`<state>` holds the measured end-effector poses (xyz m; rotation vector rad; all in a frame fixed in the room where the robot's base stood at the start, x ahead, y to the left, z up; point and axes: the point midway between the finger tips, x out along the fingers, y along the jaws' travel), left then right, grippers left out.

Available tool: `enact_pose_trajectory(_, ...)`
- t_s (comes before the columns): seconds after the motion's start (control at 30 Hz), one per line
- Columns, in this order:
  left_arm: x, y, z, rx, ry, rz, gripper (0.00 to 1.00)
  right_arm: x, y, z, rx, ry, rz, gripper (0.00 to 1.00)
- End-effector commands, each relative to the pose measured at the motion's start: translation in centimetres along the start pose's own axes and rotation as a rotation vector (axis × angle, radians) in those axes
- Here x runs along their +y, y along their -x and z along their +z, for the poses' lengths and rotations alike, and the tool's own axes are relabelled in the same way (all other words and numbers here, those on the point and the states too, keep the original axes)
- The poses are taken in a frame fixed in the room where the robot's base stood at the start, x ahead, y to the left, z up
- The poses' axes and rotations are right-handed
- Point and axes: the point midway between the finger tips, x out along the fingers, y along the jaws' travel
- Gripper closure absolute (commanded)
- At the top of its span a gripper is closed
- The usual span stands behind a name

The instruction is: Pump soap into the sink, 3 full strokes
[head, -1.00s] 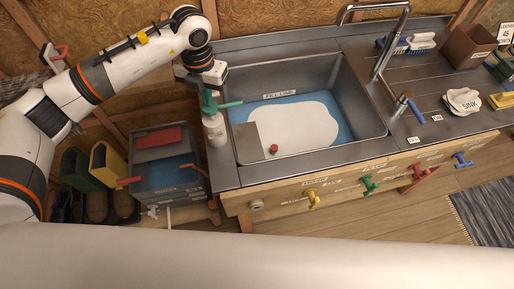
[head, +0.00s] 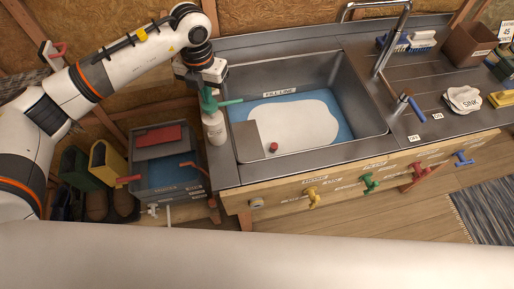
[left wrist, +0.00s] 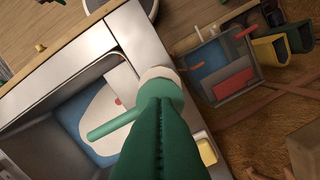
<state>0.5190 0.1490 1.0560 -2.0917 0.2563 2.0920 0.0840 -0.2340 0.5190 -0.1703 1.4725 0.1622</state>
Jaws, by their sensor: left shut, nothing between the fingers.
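The soap dispenser is a white bottle (head: 214,128) with a green pump, standing upright on the counter strip at the sink's left edge. Its green nozzle (head: 231,101) points right, over the sink (head: 296,157). My left gripper (head: 208,98) is above the pump, fingers pointing down, shut and empty. In the left wrist view its green fingers (left wrist: 160,112) meet along a dark seam over the pump top and hide most of it. The nozzle (left wrist: 112,125) sticks out to the left there. Whether the fingertips touch the pump is hard to tell. My right gripper is out of view.
The sink holds a white patch (head: 292,125) on blue and a small red object (head: 273,147). A faucet (head: 390,45) stands behind its right side. A grey bin (head: 167,175) is left of the counter. Coloured valves (head: 369,183) line the counter front.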

Motion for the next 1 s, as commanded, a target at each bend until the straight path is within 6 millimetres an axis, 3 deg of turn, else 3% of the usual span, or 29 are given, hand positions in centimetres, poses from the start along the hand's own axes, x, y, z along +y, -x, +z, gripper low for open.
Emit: enact_pose_trajectory(1.0, 0.0, -3.5, 0.0, -0.001, 0.000, -0.001, 1.00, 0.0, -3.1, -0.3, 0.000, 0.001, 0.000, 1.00)
